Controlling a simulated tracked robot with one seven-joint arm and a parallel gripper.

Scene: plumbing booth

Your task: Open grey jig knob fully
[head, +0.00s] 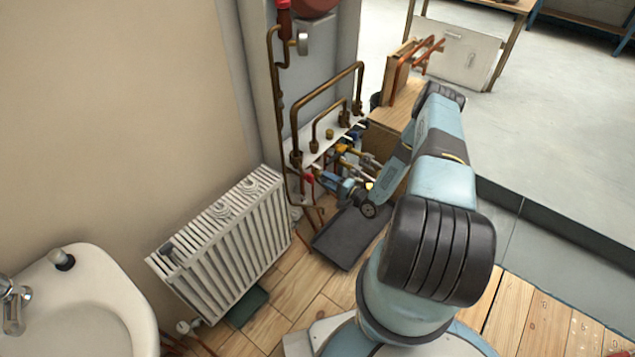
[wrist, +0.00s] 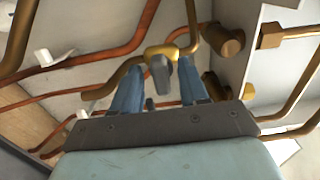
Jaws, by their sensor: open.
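The grey jig knob (wrist: 161,75) shows in the wrist view as a small dark grey lever on a brass valve body (wrist: 172,52). My gripper (wrist: 158,84) is open, with one blue finger on each side of the knob. Whether either finger touches the knob I cannot tell. In the head view my gripper (head: 335,184) is low in front of the pipe jig, pointing left. The grey knob cannot be made out there, among the gripper and fittings.
Copper pipes (wrist: 90,58) run close around the fingers, with brass fittings (wrist: 225,40) at the right. In the head view a white radiator (head: 225,235) stands left of the jig, and a dark tray (head: 346,240) lies below my gripper.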

